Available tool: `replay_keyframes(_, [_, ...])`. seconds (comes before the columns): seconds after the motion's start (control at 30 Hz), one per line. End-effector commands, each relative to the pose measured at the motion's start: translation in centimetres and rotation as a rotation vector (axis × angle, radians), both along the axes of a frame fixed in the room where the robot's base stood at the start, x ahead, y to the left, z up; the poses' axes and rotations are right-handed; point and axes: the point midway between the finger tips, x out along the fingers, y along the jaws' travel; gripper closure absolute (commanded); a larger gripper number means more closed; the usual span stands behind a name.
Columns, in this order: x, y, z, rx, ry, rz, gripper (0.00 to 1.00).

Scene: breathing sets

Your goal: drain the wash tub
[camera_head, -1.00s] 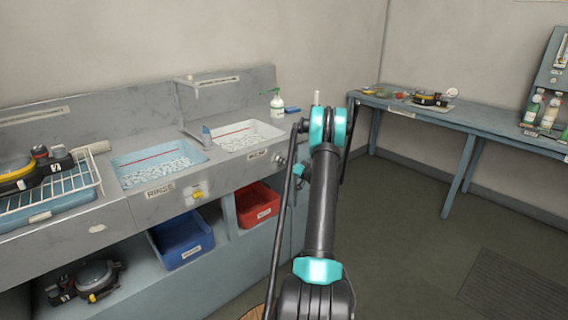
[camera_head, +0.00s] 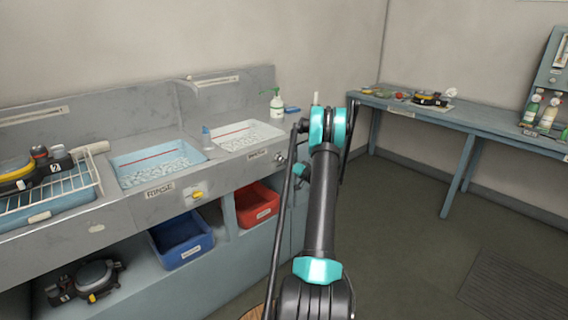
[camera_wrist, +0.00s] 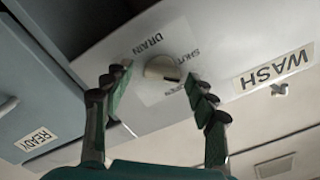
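The wash tub (camera_head: 236,129) is a white basin set in the grey counter, with a red line inside and pale, foam-like contents. Its WASH label (camera_wrist: 272,68) shows in the wrist view. A pale round drain knob (camera_wrist: 160,67) sits beside it on the panel, with DRAIN, SHUT and a partly hidden word printed around it. My gripper (camera_wrist: 157,80) is open, with its dark jointed fingers to either side of the knob, apparently just short of it. Contact cannot be made out.
The rinse tub (camera_head: 121,158) is blue, left of the wash tub, with a yellow knob (camera_head: 197,195) below. A rack (camera_head: 62,195) holds gear at far left. Blue (camera_head: 181,254) and red (camera_head: 262,216) bins sit underneath. A soap bottle (camera_head: 276,107) stands behind the wash tub.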

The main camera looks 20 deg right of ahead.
Motion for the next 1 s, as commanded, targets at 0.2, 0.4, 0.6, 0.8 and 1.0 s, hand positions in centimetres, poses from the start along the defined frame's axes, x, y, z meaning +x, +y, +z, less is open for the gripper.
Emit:
replay_keyframes(0.2, [-0.1,0.0,0.0,0.0,0.0,0.0,0.43])
replay_keyframes(0.4, [-1.9,-0.7,0.0,0.0,0.0,-0.001,0.43])
replay_keyframes(0.6, [-5.8,-2.2,0.0,0.0,0.0,-0.003,0.43])
replay_keyframes(0.8, [-9.2,-3.4,0.0,0.0,0.0,-0.003,0.43])
replay_keyframes(1.0, [-11.0,-4.0,0.0,0.0,0.0,-0.001,0.43])
